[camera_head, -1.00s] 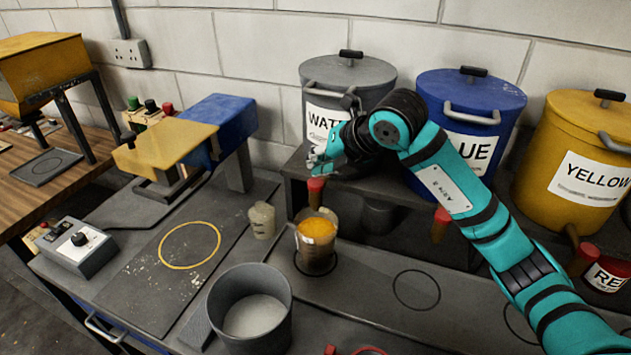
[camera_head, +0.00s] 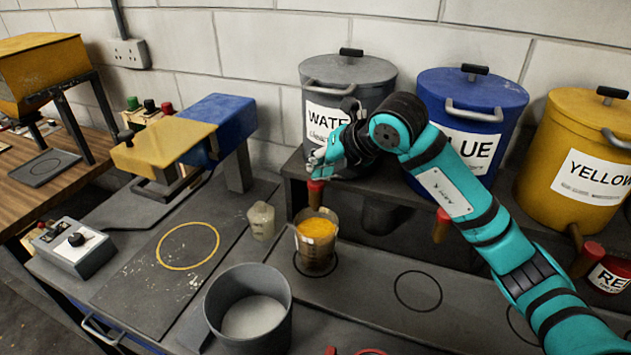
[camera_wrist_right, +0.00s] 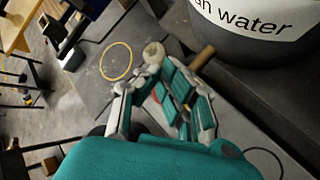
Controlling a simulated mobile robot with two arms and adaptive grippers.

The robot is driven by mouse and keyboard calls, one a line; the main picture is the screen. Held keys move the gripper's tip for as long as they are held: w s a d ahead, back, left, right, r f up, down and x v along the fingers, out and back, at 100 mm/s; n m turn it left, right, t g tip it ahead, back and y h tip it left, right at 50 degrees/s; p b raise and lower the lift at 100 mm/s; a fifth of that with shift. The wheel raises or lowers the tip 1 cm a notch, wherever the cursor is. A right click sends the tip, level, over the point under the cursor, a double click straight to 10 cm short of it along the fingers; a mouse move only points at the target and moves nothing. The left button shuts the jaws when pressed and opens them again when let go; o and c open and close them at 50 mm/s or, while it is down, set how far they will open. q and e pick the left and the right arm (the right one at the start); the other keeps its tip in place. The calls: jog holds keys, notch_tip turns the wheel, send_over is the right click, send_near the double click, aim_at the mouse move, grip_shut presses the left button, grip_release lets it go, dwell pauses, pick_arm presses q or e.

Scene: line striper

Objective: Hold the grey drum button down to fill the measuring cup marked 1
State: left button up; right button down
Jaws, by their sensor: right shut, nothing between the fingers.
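The grey drum (camera_head: 348,72) with a "WATER" label stands on the raised shelf. Its red button (camera_head: 316,185) sits on top of a brown spout below the drum. My right gripper (camera_head: 317,168) is shut and empty, with its fingertips right above the button, seemingly touching it. The gripper also shows in the right wrist view (camera_wrist_right: 165,105), where the fingers hide most of the button. A clear measuring cup (camera_head: 316,258) with orange contents stands under the spout on a black ring. I cannot read a mark on it. My left gripper is not in view.
A blue drum (camera_head: 472,90) and a yellow drum (camera_head: 572,140) stand to the right, each with a spout. An empty ring (camera_head: 417,291) lies right of the cup.

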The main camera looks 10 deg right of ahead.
jog(key=shift+f+b, duration=0.3)
jog(key=shift+f, duration=0.1)
dwell(1.0)
dwell(1.9)
jog(key=shift+r+p, duration=0.45)
jog(key=shift+r, duration=0.45)
jog(key=shift+r, duration=0.1)
jog(key=shift+r+p, duration=1.5)
jog(key=shift+r, duration=0.95)
jog(key=shift+f, duration=0.1)
